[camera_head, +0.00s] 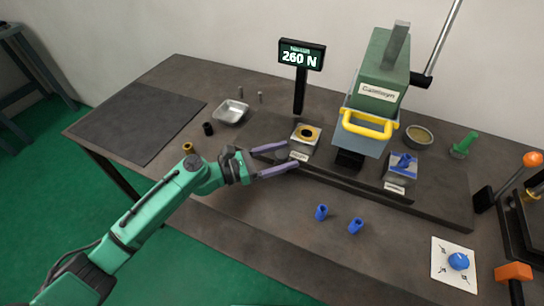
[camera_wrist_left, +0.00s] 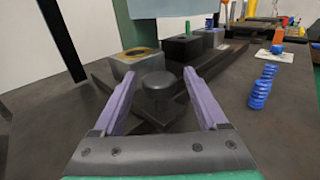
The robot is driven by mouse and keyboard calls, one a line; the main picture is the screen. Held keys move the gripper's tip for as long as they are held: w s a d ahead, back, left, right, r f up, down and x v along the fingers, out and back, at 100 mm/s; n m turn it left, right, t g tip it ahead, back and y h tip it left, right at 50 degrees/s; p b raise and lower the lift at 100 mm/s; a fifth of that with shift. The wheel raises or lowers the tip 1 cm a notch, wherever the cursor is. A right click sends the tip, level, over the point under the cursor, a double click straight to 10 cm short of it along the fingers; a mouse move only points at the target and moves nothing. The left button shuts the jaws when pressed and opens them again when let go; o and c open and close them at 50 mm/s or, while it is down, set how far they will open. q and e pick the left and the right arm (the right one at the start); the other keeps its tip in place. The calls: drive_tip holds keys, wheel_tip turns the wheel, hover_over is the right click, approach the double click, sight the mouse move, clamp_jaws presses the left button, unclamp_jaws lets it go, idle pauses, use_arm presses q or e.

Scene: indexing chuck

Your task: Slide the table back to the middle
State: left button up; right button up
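The sliding table (camera_head: 345,180) is a long dark bar on a dark base under the green press. It carries a left nest (camera_head: 304,140) with a yellow ring and a right nest (camera_head: 401,172) with a blue part. A black block (camera_head: 349,160) sits under the ram between them. A dark round knob (camera_wrist_left: 158,88) stands at the table's left end. My left gripper (camera_head: 290,157) is open at that end. In the left wrist view, the knob lies between its purple fingers, with a gap on each side. My right gripper is not in view.
The press (camera_head: 378,75) has a yellow guard (camera_head: 368,124). A display post (camera_head: 300,90) reading 260 N stands behind the left nest. Two blue springs (camera_head: 321,212) (camera_head: 355,226) lie in front. A metal tray (camera_head: 231,112) is behind my gripper. The bench's left mat (camera_head: 140,120) is clear.

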use_arm(q)
drive_tip(key=shift+s+a+f, duration=0.1)
drive_tip(key=shift+a, duration=0.15)
drive_tip(key=b+v, duration=0.3)
drive_tip(key=v, duration=1)
drive_tip(key=shift+s+a+b, duration=0.1)
drive_tip(key=shift+a+b, duration=0.05)
drive_tip(key=shift+b, duration=0.2)
drive_tip(key=shift+s+a, duration=0.1)
drive_tip(key=shift+a, duration=0.2)
